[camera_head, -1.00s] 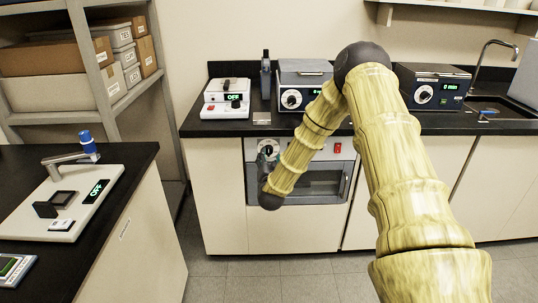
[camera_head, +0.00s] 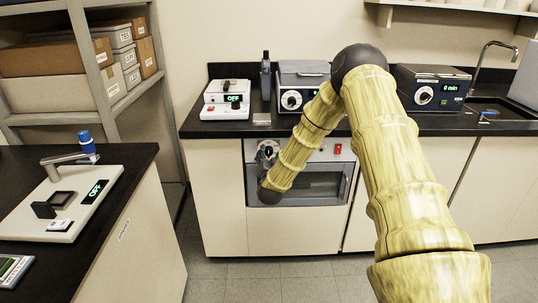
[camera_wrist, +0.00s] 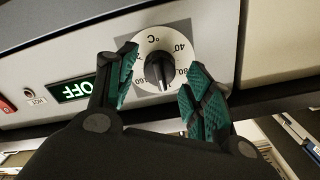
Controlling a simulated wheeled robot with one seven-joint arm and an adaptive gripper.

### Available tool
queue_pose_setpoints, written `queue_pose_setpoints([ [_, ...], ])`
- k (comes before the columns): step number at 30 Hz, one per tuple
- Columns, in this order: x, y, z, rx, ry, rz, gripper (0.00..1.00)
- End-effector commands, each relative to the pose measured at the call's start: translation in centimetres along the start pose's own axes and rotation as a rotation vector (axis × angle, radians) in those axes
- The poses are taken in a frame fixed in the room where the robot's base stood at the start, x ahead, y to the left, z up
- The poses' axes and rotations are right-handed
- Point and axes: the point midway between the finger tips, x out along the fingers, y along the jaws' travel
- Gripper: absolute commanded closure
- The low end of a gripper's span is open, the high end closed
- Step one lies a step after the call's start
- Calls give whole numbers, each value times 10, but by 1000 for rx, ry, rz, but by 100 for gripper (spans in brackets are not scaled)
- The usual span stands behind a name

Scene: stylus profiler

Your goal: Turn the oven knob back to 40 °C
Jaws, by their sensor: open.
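The oven knob (camera_wrist: 158,70) is black and sits on a white round dial marked °C, with 40, 80 and other numbers around it. The wrist view is turned nearly upside down. My gripper (camera_wrist: 162,62) is open, its two green-padded fingers on either side of the knob, overlapping parts of the dial. No clear contact with the knob shows, and I cannot make out its exact setting. In the head view the oven (camera_head: 300,185) is under the counter, its knob (camera_head: 267,150) small at the upper left of its front, with my arm in front.
The oven's display (camera_wrist: 77,90) reads OFF, with a red switch (camera_wrist: 6,104) and a HOT lamp (camera_wrist: 33,97) beside it. Several instruments stand on the black counter (camera_head: 215,126) above. A side bench (camera_head: 130,160) stands at left; floor between is free.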

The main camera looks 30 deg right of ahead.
Motion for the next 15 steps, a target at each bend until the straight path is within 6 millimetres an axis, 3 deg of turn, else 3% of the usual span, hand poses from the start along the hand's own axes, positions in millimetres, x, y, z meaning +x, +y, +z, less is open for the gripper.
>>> queue_pose_setpoints([
  [2,0,0,0,0,0,0,50],
  [10,0,0,0,0,0,0,98],
  [15,0,-2,-1,-39,0,-1,98],
])
